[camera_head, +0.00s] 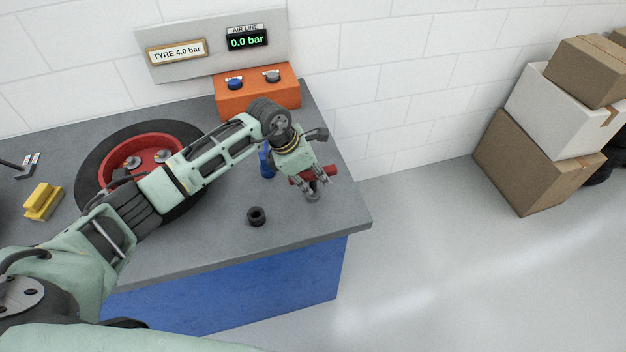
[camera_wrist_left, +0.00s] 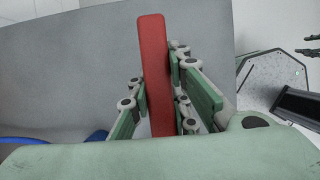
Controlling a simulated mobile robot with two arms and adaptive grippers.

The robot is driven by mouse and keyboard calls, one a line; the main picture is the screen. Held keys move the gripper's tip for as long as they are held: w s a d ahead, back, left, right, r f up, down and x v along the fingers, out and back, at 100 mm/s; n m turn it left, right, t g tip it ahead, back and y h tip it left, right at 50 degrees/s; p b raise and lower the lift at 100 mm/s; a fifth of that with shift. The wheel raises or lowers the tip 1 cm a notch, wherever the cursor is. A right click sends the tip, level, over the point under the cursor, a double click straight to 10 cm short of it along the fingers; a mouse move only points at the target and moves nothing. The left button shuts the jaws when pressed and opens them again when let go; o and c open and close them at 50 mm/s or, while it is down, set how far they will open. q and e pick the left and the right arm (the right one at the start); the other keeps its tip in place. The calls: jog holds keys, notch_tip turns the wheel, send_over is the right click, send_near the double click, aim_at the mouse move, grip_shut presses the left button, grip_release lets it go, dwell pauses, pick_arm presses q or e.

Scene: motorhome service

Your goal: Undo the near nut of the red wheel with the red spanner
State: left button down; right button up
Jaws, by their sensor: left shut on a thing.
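The red wheel (camera_head: 174,135) lies flat on the grey bench top, with a red rim inside a dark tyre. Silver nuts (camera_head: 133,162) show on its hub, but my left arm crosses its near right part and hides some of it. My left gripper (camera_head: 313,186) is over the right end of the bench, well to the right of the wheel. It is shut on the red spanner (camera_head: 329,171). In the left wrist view the red spanner (camera_wrist_left: 153,60) stands out between the green finger pads. The spanner's working end cannot be made out. My right gripper is not in view.
A black ring (camera_head: 256,216) lies near the bench's front edge. A blue object (camera_head: 266,161) stands partly behind my arm. An orange box with knobs (camera_head: 258,98) is at the back. A yellow block (camera_head: 42,202) lies left. Cardboard boxes (camera_head: 528,165) stand on the floor right.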

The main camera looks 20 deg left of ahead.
pick_arm(q)
jog(key=shift+r, duration=0.1)
jog(key=shift+w+r+b, duration=0.1)
jog(key=shift+r+b, duration=0.2)
jog(key=shift+r, duration=0.2)
notch_tip(320, 180, up, 3)
jog(key=shift+f+b, duration=0.1)
jog(key=shift+b, duration=0.55)
jog(key=s+d+r+b, duration=0.2)
jog(key=s+d+r, duration=0.5)
jog(key=s+d, duration=0.1)
jog(key=shift+s+b, duration=0.2)
jog(key=shift+b, duration=0.15)
jog(key=shift+d, duration=0.1)
jog(key=c, duration=2.3)
grip_release()
grip_shut()
